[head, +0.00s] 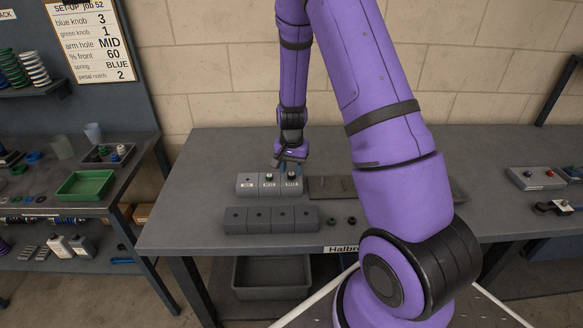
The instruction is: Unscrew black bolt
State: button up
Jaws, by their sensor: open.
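My gripper (288,161) is open and points down, just above and behind the right part of a row of light grey blocks (246,185). Two of these blocks carry black round tops, one on the middle block (268,177) and one on the right block (292,176). These may be the black bolt heads, but they are too small to tell for sure. White labels show on the block fronts, too small to read. The gap between the fingertips and the right black top cannot be judged. Nothing is visible between the fingers.
A row of dark grey blocks (271,226) with small dark holes sits in front. Small dark and green pieces (332,221) lie to its right. A dark tray (327,188) stands beside the light blocks, partly behind my arm. The table's left end is clear.

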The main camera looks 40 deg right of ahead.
jog(key=m, duration=0.4)
jog(key=shift+m, duration=0.4)
jog(key=m, duration=0.4)
jog(key=shift+m, duration=0.4)
jog(key=m, duration=0.5)
jog(key=shift+m, duration=0.4)
jog(key=m, duration=0.5)
jog(key=shift+f, duration=0.9)
jog(key=shift+c, duration=0.2)
